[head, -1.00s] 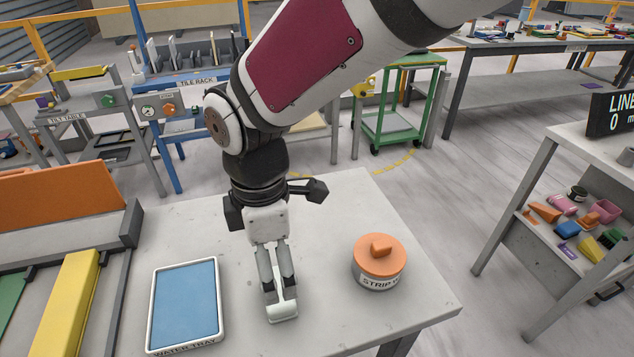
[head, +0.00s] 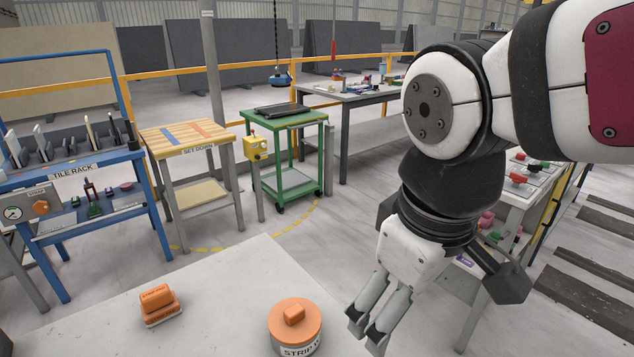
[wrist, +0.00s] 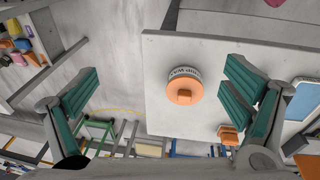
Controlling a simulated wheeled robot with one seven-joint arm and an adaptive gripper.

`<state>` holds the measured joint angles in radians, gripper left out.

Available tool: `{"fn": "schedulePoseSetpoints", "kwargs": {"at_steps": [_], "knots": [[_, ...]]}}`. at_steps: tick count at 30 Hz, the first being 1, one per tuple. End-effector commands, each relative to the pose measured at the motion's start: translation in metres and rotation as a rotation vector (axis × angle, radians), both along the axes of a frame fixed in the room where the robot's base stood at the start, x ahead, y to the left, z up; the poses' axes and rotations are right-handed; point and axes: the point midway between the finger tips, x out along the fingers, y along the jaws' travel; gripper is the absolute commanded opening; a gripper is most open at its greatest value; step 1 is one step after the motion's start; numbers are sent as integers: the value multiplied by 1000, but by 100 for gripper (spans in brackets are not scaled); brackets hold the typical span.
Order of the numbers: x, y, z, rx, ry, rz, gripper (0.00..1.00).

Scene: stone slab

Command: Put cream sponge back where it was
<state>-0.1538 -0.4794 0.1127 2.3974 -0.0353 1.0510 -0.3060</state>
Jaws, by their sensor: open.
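I cannot make out a cream sponge in the current head or wrist view. My gripper (head: 365,332) is at the right of the head view, beside the lidded pot (head: 295,325) and apart from it. In the wrist view its teal-padded fingers (wrist: 165,95) are spread wide with nothing held between them. The pot has an orange lid with a knob and a label starting "STRIP". An orange block (head: 160,304) with a paler base sits on the pale slab-topped table (head: 225,300), left of the pot. The right-hand fingers hide part of the table in the wrist view.
A blue tile rack (head: 70,172), a wooden set-down table (head: 185,140) and a green cart (head: 285,130) stand beyond the table. A yellow box on a post (head: 256,148) is near the cart. The blue water tray (wrist: 302,100) shows at the wrist view's right edge.

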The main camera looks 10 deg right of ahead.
Motion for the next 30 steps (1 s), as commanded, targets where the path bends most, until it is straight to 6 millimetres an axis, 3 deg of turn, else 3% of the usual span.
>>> {"fn": "schedulePoseSetpoints", "kwargs": {"at_steps": [1,3,9,22,30], "knots": [[-13,-17,1,30,-23,-121,94],[-29,-33,-1,71,-42,-267,94],[-58,-54,-9,152,-70,-522,94],[-64,-57,-7,169,-78,-569,94],[-65,-58,41,182,-158,-558,94]]}}
